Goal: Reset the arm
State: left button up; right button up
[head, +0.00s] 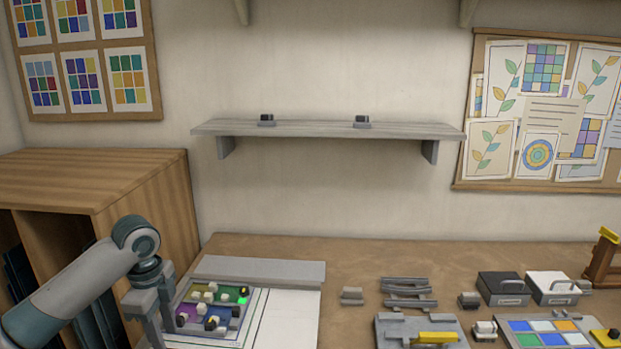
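My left arm comes in from the left edge, grey with teal joints. Its gripper (160,325) points down at the left end of the workbench, beside a coloured panel. The two fingers stand apart and I see nothing held between them. The fingertips are near the lower edge of the view, so their height above the bench is hard to tell. My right arm and gripper are not in view.
The coloured panel (187,312) with small pale blocks lies right of the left gripper on a white sheet (302,318). A wooden cabinet (100,175) stands at left. A grey shelf (320,129) hangs above. Grey racks (408,292), boxes (503,287) and a tile panel (545,325) fill the right.

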pick_arm(q)
jog(key=s+d+f+n+t+h, duration=0.1)
jog(key=s+d+f+n, duration=0.2)
jog(key=s+d+f, duration=0.55)
jog(key=s+d+f+n+t+h, duration=0.1)
jog(key=s+d+f+n, duration=0.35)
jog(key=f, duration=0.75)
jog(key=s+a+f+n+y, duration=0.1)
jog(key=s+a+n, duration=0.15)
jog(key=s, duration=0.55)
jog(key=s+a+f+n+t, duration=0.1)
jog(key=s+f+n, duration=0.15)
jog(key=s, duration=0.45)
jog(key=s+a+f+n+y, duration=0.1)
jog(key=s+n, duration=0.3)
jog(key=s, duration=0.4)
notch_tip(320, 180, down, 30)
jog(key=s+g+b, duration=0.1)
jog(key=b, duration=0.2)
jog(key=s+a+f+g+b, duration=0.1)
jog(key=s+a+f+b, duration=0.2)
jog(key=s+f, duration=1.5)
notch_tip(320, 180, down, 4)
jog(key=shift+s+r, duration=0.25)
